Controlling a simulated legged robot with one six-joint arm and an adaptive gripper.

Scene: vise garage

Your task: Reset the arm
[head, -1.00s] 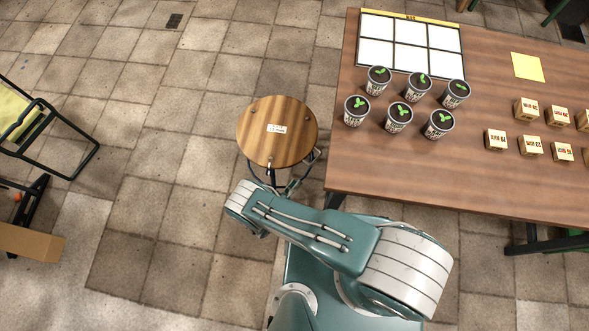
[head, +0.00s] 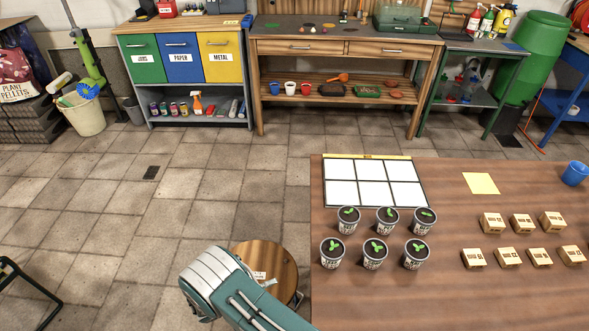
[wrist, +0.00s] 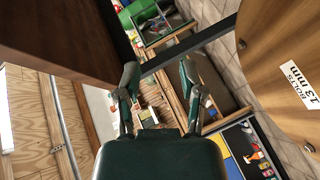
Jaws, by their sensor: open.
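My arm shows at the bottom of the head view, beside the near left edge of the table and in front of a round wooden stool (head: 262,262).
The wooden table (head: 450,300) holds several potted seedlings (head: 376,253), a white grid board (head: 372,183), small boxes (head: 507,256), a yellow sheet (head: 481,184) and a blue cup (head: 574,173). Recycling cabinets (head: 183,60) and a workbench (head: 345,50) stand behind.

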